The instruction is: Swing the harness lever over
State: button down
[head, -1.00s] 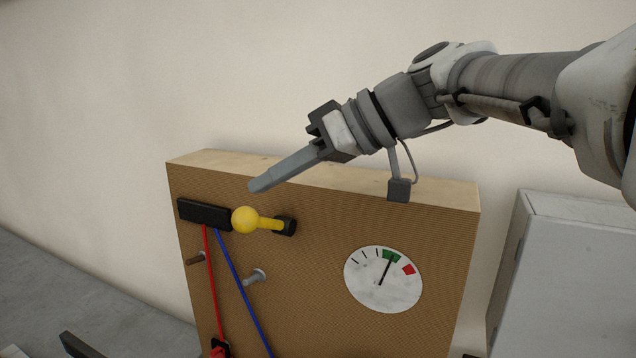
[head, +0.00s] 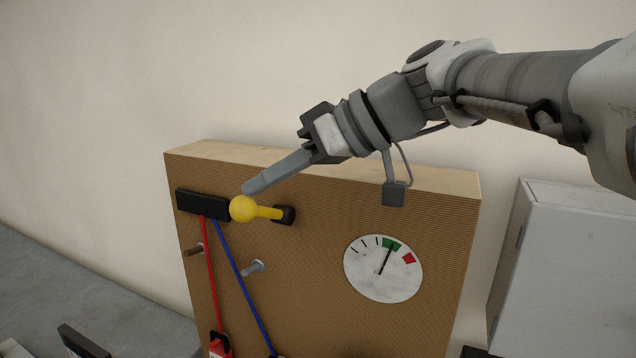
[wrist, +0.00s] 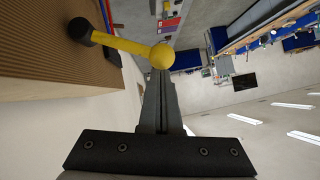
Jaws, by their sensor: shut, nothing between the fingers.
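The harness lever is yellow with a ball knob (head: 243,209) and a short arm running right to a black pivot (head: 285,215) on the brown board (head: 330,250). The lever lies nearly level, its knob at the left beside a black block (head: 203,205). My gripper (head: 252,187) is shut and empty, its tips just above the knob in the head view. In the wrist view the knob (wrist: 162,56) shows at the tips of my shut fingers (wrist: 158,85); I cannot tell whether they touch.
A red cord (head: 210,275) and a blue cord (head: 240,290) run down from the black block. Two pegs (head: 254,267) stick out below. A gauge (head: 383,268) has its needle at the green mark. A grey cabinet (head: 560,270) stands at right.

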aim_at(244, 221)
jog(key=shift+f+b, duration=0.15)
jog(key=shift+b, duration=0.15)
jog(key=shift+n+t+h, duration=0.4)
jog(key=shift+n+t, duration=0.5)
jog(key=s+f+b, duration=0.1)
jog(key=b, duration=0.3)
jog(key=s+a+f+b, duration=0.1)
jog(key=f+b, duration=0.1)
jog(key=b, duration=0.2)
jog(key=shift+f+b, duration=0.15)
jog(key=shift+b, duration=0.2)
notch_tip(244, 221, down, 8)
jog(key=s+n+t+h+b, duration=0.1)
jog(key=n+t+b, duration=0.3)
jog(key=b, duration=1.5)
jog(key=shift+s+a+n+t+b, duration=0.2)
jog(key=shift+n+t+b, duration=0.1)
jog(key=shift+t, duration=0.4)
